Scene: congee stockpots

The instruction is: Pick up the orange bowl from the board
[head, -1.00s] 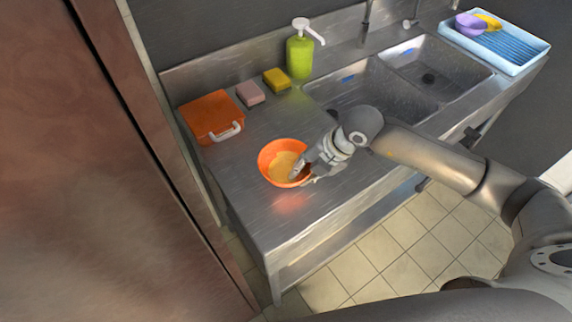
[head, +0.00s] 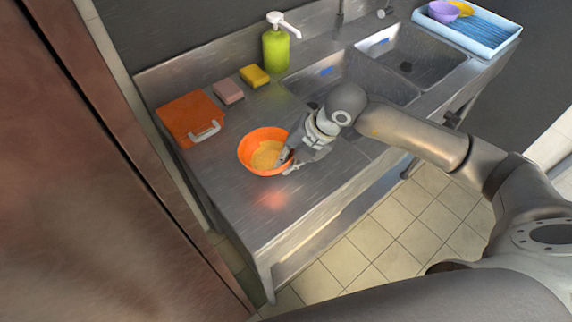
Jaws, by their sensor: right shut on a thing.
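The orange bowl (head: 254,142) has a yellowish inside and is upright at the steel counter, left of the sinks. My right gripper (head: 287,161) is shut on the bowl's right rim, with one finger inside and one outside. A reddish reflection shows on the steel below the bowl; I cannot tell whether the bowl touches the counter or is slightly above it. The orange board (head: 188,115) with a white handle lies flat behind and to the left, apart from the bowl. My left gripper is not in view.
A pink sponge (head: 228,91), a yellow sponge (head: 255,76) and a green soap bottle (head: 276,50) stand along the back. Two sinks (head: 410,62) are to the right, then a blue tray (head: 490,38) with a purple bowl (head: 443,11). The counter's front left is clear.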

